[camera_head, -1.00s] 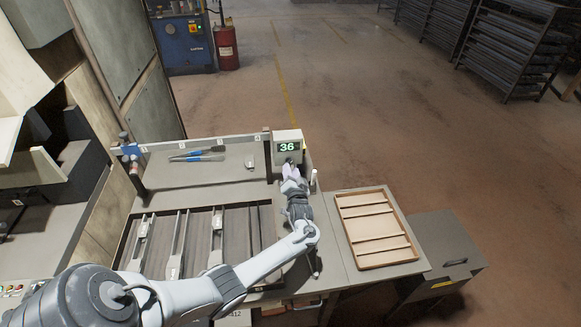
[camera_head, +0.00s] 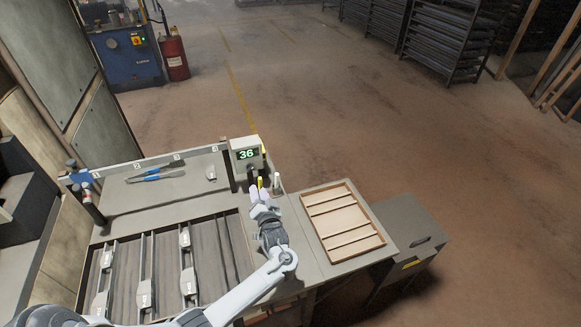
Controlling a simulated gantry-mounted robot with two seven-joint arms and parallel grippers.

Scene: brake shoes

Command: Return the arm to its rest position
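My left arm comes in from the lower left edge. Its gripper (camera_head: 258,191) is over the right end of the workbench, just in front of the counter box (camera_head: 245,153), which reads 36. The pale fingers point away from me toward the box, with a visible gap between them and the box. A small yellow item shows at the fingertips, and I cannot tell whether it is between or behind them. The finger opening is too small to judge. My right gripper is not in view.
The workbench holds a slotted tray (camera_head: 215,250) with several metal parts in its lanes. A blue-handled tool (camera_head: 155,177) lies on the back shelf. An empty wooden tray (camera_head: 342,221) with slats is to the right, beside a grey cabinet (camera_head: 412,235).

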